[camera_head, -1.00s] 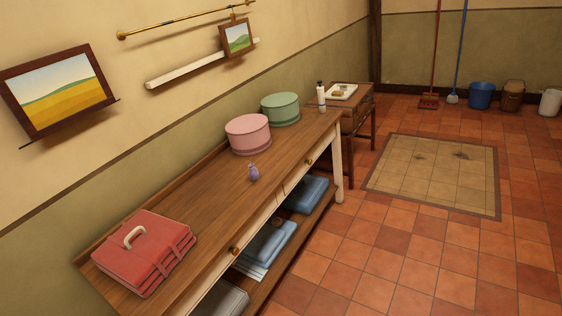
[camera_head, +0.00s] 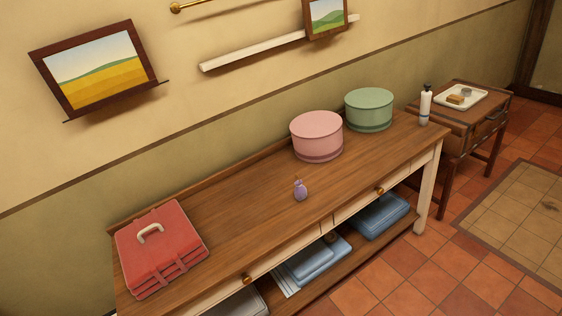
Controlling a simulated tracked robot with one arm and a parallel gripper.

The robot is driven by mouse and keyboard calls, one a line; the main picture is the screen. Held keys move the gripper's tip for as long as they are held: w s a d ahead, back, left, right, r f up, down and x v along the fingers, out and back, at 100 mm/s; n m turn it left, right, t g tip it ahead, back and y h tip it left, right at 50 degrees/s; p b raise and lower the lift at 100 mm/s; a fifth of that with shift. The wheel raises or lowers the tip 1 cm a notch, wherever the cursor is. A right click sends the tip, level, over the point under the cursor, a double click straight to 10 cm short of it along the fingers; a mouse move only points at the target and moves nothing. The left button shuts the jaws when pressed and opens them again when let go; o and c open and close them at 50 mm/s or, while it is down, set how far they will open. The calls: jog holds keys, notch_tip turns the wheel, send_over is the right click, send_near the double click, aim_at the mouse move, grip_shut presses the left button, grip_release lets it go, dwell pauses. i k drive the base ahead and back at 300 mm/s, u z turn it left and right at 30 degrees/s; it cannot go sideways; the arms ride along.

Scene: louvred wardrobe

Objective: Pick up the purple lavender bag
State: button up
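The purple lavender bag (camera_head: 300,190) is a small pouch with a tied neck. It stands upright on the wooden top of the long console table (camera_head: 230,222), near the middle and toward the front edge. Nothing covers it. My gripper does not show in the view.
A red case (camera_head: 162,250) with a pale handle lies left of the bag. A pink round box (camera_head: 317,137) and a green round box (camera_head: 369,110) stand behind it to the right. A white bottle (camera_head: 425,104) stands at the table's right end. Folded blue cloths (camera_head: 380,216) lie on the lower shelf.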

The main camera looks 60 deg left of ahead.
aim_at(300, 192)
jog(key=u, duration=0.5)
jog(key=i, duration=0.95)
jog(key=u, duration=0.9)
jog(key=i, duration=0.3)
jog(key=u, duration=0.15)
jog(key=k, duration=0.75)
jog(key=u, duration=0.2)
jog(key=i, duration=0.75)
jog(key=z, duration=0.05)
